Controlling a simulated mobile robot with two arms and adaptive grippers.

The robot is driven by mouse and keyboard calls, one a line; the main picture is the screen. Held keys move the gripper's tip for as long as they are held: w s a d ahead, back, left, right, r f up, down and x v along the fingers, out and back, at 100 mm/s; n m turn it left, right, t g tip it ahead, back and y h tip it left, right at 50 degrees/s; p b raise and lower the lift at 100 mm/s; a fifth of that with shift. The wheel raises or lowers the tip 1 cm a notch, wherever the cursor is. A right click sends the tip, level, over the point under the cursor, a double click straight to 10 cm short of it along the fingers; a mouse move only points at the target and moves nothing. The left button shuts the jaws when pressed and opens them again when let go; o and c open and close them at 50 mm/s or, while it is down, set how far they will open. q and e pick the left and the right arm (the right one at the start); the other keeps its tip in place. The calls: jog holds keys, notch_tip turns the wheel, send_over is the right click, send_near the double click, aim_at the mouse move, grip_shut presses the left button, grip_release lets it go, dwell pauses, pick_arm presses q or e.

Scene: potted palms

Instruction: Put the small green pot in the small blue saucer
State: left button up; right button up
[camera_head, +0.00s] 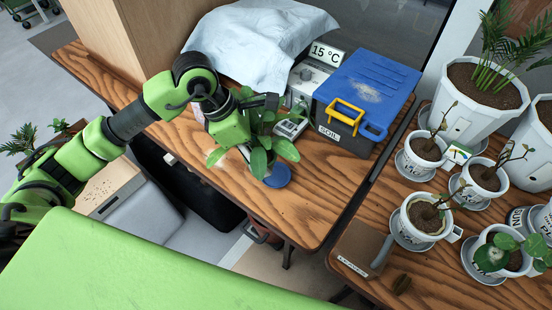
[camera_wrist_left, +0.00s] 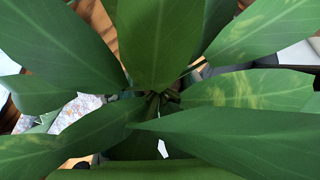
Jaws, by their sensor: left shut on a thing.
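A leafy green plant (camera_head: 284,148) is at my left gripper (camera_head: 256,112) near the front right part of the wooden table. The gripper is shut on the potted plant, and its leaves cover the grip. The small green pot itself is hidden under the leaves, so its colour and base do not show. The small blue saucer (camera_head: 278,177) lies on the table just below the leaves in the head view, partly covered by them. In the left wrist view broad leaves (camera_wrist_left: 160,45) fill nearly everything, with the stems in the middle. My right gripper is not in view.
A blue-lidded soil box (camera_head: 365,88) and a grey device with a 15 °C display (camera_head: 326,54) stand behind. A white cloth (camera_head: 262,38) lies at the back. Several white pots stand on the right table (camera_head: 440,285), across a gap. Bare wood (camera_head: 310,205) shows right of the saucer.

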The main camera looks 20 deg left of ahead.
pick_arm(q)
jog(key=w+f, duration=0.1)
jog(key=f, duration=0.1)
jog(key=w+d+f+p, duration=0.1)
jog(key=w+f, duration=0.1)
jog(key=f, duration=0.1)
jog(key=w+d+f+p, duration=0.1)
jog(key=w+f, duration=0.1)
jog(key=f, duration=0.1)
jog(key=shift+d+f, duration=0.1)
jog(key=shift+f, duration=0.55)
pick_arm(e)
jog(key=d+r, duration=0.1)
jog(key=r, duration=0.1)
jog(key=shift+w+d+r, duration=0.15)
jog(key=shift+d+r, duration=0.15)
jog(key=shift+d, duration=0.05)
pick_arm(q)
jog(key=shift+f, duration=0.15)
jog(key=o, duration=1.1)
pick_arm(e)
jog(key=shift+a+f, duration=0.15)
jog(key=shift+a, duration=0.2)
